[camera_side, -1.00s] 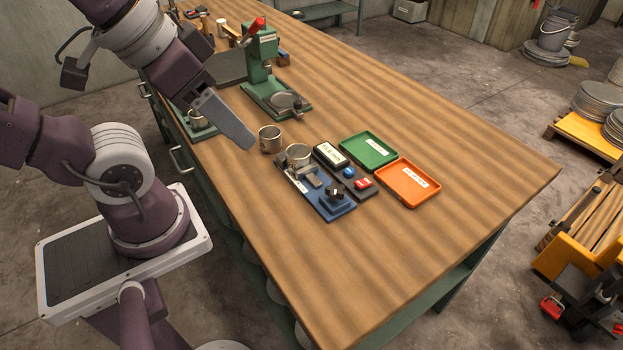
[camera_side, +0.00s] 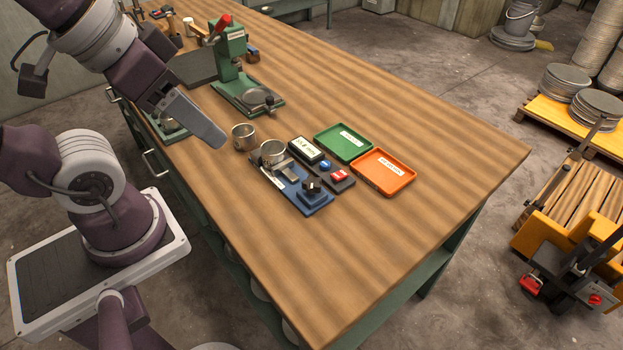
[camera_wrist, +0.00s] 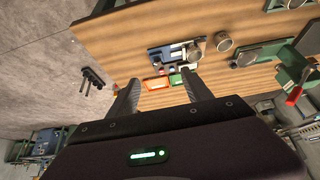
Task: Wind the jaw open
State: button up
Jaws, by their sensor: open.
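A blue fixture (camera_side: 311,203) lies on the bench, with a metal cup (camera_side: 272,152) at its far left end and a dark knob (camera_side: 312,185) near its front end. A grey block sits between them; which part is the jaw is too small to tell. The fixture also shows in the wrist view (camera_wrist: 158,53), upside down. My gripper (camera_wrist: 160,92) is open and empty, its two fingers apart in the wrist view. In the side view its grey finger (camera_side: 205,125) is above the bench, left of the fixture and touching nothing.
A loose metal cup (camera_side: 243,137) stands beside the fixture. A green press (camera_side: 231,60) stands behind. The front bench is clear.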

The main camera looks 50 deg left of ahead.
dwell(0.3)
jog(key=m+g, duration=0.5)
jog(key=m, duration=0.3)
send_over(312, 182)
notch_tip(312, 182, down, 13)
jog(key=shift+s+f, duration=0.1)
jog(key=shift+f, duration=0.05)
jog(key=shift+g, duration=0.3)
notch_tip(312, 182, down, 8)
jog(key=shift+r, duration=0.25)
jog(key=shift+c, duration=0.2)
grip_shut()
